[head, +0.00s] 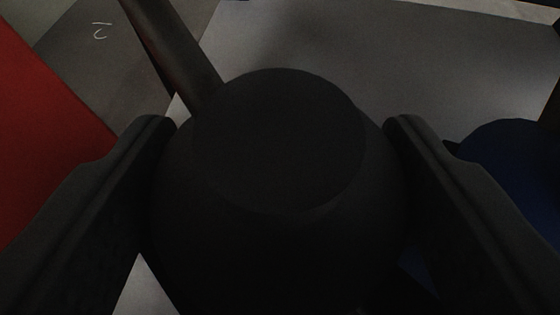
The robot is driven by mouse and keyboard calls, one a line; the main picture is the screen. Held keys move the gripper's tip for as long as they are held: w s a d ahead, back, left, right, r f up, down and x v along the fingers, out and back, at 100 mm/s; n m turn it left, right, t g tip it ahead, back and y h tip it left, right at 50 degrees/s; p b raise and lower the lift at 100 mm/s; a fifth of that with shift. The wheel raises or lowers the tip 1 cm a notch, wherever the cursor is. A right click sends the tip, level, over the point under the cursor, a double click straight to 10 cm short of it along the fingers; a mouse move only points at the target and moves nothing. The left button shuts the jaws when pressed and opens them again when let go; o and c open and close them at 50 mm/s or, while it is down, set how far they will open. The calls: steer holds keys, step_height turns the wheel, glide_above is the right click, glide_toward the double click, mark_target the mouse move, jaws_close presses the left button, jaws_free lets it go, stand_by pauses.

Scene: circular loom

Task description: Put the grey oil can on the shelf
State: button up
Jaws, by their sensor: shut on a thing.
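The oil can (285,250) fills the middle of the view and looks very dark grey in the dim light. Its round top faces me, and its thin spout (180,50) points to the upper left. My gripper (280,124) has one dark finger on each side of the can and is shut on it. The can hides what lies directly beneath it. No shelf can be clearly made out.
A red surface (40,130) lies at the left. A grey flat surface (400,50) behind the can looks clear. A darker panel (100,70) with a white mark is at the upper left.

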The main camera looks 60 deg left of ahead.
steer(key=shift+f, duration=0.35)
stand_by(0.3)
steer(key=o, duration=1.4)
steer(key=shift+f, duration=0.1)
steer(key=v, duration=1.7)
steer(key=shift+d, duration=0.2)
